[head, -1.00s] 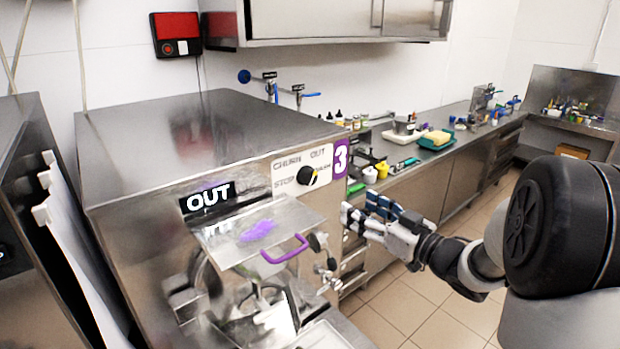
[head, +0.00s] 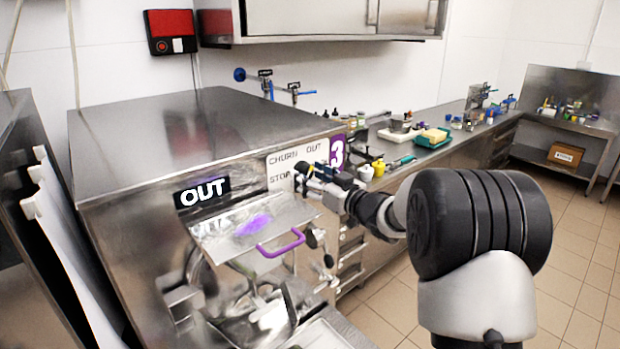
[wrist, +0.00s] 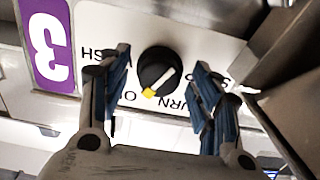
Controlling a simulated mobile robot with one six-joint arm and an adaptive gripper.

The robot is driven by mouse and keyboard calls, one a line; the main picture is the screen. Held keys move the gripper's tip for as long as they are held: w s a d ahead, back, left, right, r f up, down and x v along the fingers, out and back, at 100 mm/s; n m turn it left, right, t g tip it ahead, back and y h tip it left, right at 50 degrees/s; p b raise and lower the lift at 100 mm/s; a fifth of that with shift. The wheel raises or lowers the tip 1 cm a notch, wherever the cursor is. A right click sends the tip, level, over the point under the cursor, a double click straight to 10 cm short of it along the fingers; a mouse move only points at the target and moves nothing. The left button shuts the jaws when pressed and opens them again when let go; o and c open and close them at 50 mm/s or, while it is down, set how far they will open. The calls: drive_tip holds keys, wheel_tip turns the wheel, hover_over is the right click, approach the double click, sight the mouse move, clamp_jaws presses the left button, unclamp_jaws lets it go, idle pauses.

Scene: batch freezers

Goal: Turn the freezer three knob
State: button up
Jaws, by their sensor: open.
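The freezer three knob (wrist: 157,71) is round and black with a white pointer line and a yellow tip. In the wrist view it sits on the white label plate (wrist: 195,30), which is upside down there, beside the purple "3" label (wrist: 47,45). My gripper (wrist: 163,80) is open, with one blue-padded finger on each side of the knob; I cannot tell whether they touch it. In the head view my gripper (head: 308,178) is at the plate (head: 284,166) on the freezer front and hides the knob. The "3" label (head: 337,152) shows just right of it.
A counter with bottles and a green tray (head: 432,141) runs back at the right. The tiled floor at right is clear.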

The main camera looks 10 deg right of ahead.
drive_tip(key=shift+w, duration=0.1)
drive_tip(key=shift+c, duration=0.4)
drive_tip(key=c, duration=1)
